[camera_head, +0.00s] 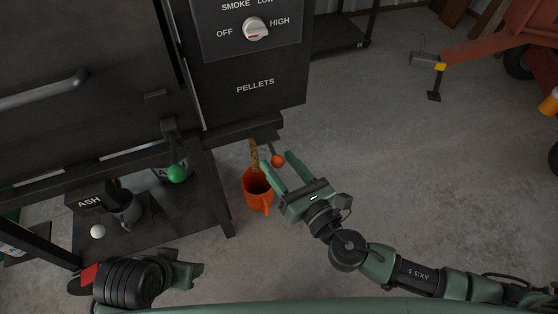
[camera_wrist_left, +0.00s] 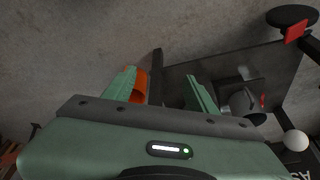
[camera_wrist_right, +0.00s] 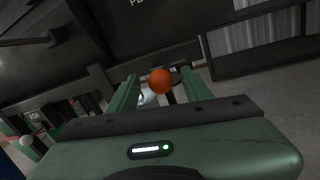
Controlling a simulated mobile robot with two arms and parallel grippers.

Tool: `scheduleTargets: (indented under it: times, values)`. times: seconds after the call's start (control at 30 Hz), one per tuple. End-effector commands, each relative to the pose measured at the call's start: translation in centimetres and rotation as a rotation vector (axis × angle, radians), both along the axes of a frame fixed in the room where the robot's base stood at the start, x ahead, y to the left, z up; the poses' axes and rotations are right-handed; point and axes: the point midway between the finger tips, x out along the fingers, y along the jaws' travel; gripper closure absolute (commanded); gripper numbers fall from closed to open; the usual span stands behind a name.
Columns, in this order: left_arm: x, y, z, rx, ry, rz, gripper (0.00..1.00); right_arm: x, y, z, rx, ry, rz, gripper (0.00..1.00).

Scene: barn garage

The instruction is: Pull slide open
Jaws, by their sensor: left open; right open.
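The orange round knob (camera_head: 278,160) sits on a thin dark rod under the black pellet hopper (camera_head: 255,105), and I take it as the slide's handle. A tan stream of pellets (camera_head: 253,152) shows below the hopper, above an orange bucket (camera_head: 258,198) on the floor. My right gripper (camera_head: 279,164) is open, with its fingers on either side of the knob. In the right wrist view the knob (camera_wrist_right: 160,81) shows between the fingertips; contact cannot be told. My left gripper (camera_head: 197,272) is open and empty, low at the left. The slide plate itself is hidden.
A green knob (camera_head: 176,173) hangs at the smoker's front. A white knob (camera_head: 97,231) is near the ASH label, beside a grey metal cup (camera_head: 127,210) on the lower shelf. An orange trailer (camera_head: 500,45) stands at the right. Concrete floor between is clear.

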Motion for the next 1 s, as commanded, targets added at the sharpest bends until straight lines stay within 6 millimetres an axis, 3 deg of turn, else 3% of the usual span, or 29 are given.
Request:
scheduleTargets:
  times: [0.2,0.4,1.0]
  values:
    - [0.5,-0.1,0.0,-0.005,-0.022,-0.001,0.43,-3.4,-2.0,-0.2,-0.003,0.005,-0.001,0.50]
    - [1.6,-0.4,0.3,-0.014,-0.072,-0.005,0.43,-5.5,-3.1,-0.1,-0.001,0.003,0.000,0.50]
    - [2.1,-0.6,0.5,-0.017,-0.087,-0.008,0.43,-5.9,-3.4,0.0,0.000,0.002,-0.001,0.50]
